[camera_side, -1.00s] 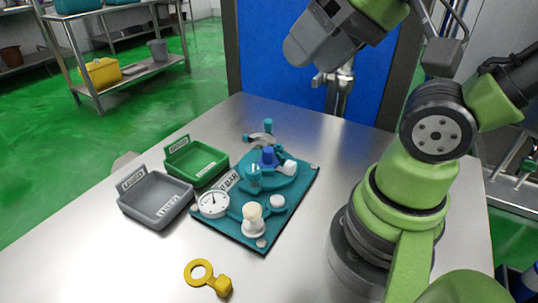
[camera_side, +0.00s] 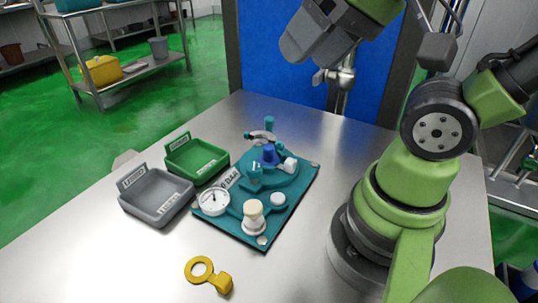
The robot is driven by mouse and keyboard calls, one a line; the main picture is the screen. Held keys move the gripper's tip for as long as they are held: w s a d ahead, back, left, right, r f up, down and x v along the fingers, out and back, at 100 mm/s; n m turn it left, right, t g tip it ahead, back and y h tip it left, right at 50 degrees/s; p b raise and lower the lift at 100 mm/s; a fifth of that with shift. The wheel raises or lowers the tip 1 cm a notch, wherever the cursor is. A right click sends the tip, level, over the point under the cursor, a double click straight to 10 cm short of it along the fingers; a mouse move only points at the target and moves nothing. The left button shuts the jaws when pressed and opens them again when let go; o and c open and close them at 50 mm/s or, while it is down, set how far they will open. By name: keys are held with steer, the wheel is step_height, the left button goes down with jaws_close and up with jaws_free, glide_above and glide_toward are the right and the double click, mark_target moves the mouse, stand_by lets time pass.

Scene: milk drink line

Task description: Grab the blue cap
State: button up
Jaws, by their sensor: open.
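The blue cap (camera_side: 269,154) is a small dark blue piece standing near the middle of the teal fixture board (camera_side: 232,226), close to a white block (camera_side: 290,164) and a teal cylindrical part (camera_side: 255,172). My gripper (camera_side: 293,50) is the grey end of my arm at the top of the picture, high above and behind the board. It is well apart from the cap. Its fingertips cannot be made out clearly, and no held thing shows.
A green tray (camera_side: 197,160) and a grey tray (camera_side: 156,197) stand left of the board. The board carries a round gauge (camera_side: 214,201) and a cream-topped white fitting (camera_side: 253,217). A yellow ring-ended tool (camera_side: 208,275) lies in front. A metal valve (camera_side: 341,76) stands behind the table.

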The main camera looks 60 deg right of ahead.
steer(key=w+d+f+n+g+h, duration=0.2)
steer(key=w+d+f+n+g, duration=0.3)
steer(key=w, duration=0.4)
steer(key=n+g, duration=0.2)
steer(key=n, duration=0.1)
glide_above(269, 146)
step_height(269, 146, down, 11)
steer(key=shift+w+d+f, duration=0.1)
steer(key=shift+w+f, duration=0.1)
step_height(269, 146, down, 4)
steer(key=shift+r, duration=0.2)
steer(key=shift+s+f, duration=0.2)
steer(key=shift+f, duration=2.95)
jaws_close()
